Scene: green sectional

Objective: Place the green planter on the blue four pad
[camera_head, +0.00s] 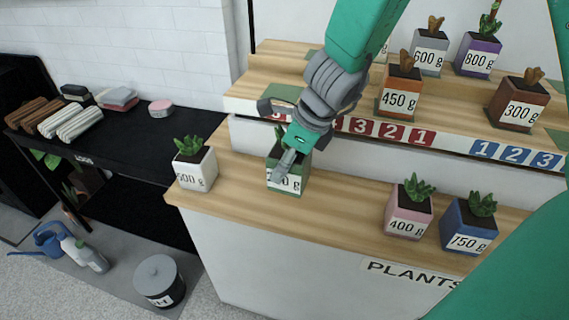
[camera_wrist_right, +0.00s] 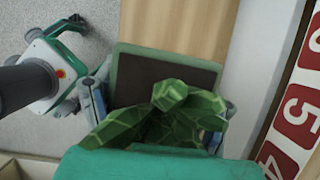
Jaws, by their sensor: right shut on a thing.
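The green planter (camera_head: 301,184), with a leafy plant and a partly hidden gram label, is at the left part of the lower wooden counter. My right gripper (camera_head: 288,165) comes down from above and is shut on it. In the right wrist view the planter's rim (camera_wrist_right: 165,52) and dark soil show between the fingers, upright behind the green leaves. I cannot tell whether its base touches the counter. Blue number labels 1, 2 and 3 (camera_head: 545,160) show on the upper shelf's front edge at the right; no blue four shows.
A white planter (camera_head: 195,178) stands left of the green one; pink (camera_head: 407,220) and blue (camera_head: 467,238) planters stand to the right. The upper shelf (camera_head: 255,78) holds several planters, including the 450 g (camera_head: 400,105) and 300 g (camera_head: 518,117) ones. Red number labels (camera_head: 392,134) line its edge.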

